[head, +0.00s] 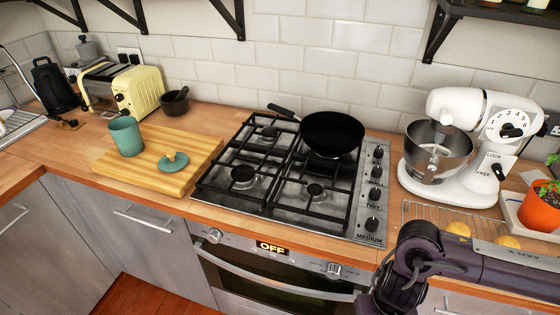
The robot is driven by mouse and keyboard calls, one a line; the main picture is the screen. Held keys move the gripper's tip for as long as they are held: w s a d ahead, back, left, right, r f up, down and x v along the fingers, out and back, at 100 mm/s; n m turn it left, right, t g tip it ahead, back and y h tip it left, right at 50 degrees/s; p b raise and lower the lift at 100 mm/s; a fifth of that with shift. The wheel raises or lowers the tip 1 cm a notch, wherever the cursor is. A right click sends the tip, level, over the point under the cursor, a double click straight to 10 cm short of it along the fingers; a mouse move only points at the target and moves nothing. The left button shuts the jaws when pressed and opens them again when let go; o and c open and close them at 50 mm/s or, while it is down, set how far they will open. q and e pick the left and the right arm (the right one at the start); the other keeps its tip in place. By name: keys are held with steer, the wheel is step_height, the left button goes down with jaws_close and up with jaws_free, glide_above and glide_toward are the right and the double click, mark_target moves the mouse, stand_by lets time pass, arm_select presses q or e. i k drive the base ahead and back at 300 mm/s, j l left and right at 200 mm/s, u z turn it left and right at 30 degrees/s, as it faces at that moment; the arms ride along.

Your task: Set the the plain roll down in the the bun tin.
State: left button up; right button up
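Golden, rounded pieces that look like bread rolls lie on a wire rack at the right of the counter. One roll (458,229) shows just above my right arm, and another (506,242) is partly hidden behind that arm. I cannot tell which is the plain roll. I do not make out a bun tin in the head view. My dark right arm comes in from the right and bends down at the bottom edge; its gripper's fingers do not show. My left gripper is out of view.
The wire rack (425,211) lies before a white stand mixer (465,185). A potted plant (540,207) stands far right. A black pan (332,132) sits on the gas hob (246,192). A wooden board (190,170) left of it holds a teal cup (127,137) and lid (173,163).

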mark_target(132, 150)
steer(key=i+j, duration=0.1)
steer(key=j, duration=0.45)
steer(key=i+j, duration=0.1)
steer(key=j, duration=0.45)
steer(key=i+j, duration=0.1)
steer(key=j, duration=0.5)
steer(key=i+j, duration=0.1)
steer(key=j, duration=0.45)
steer(key=i+j, duration=0.1)
steer(key=j, duration=0.45)
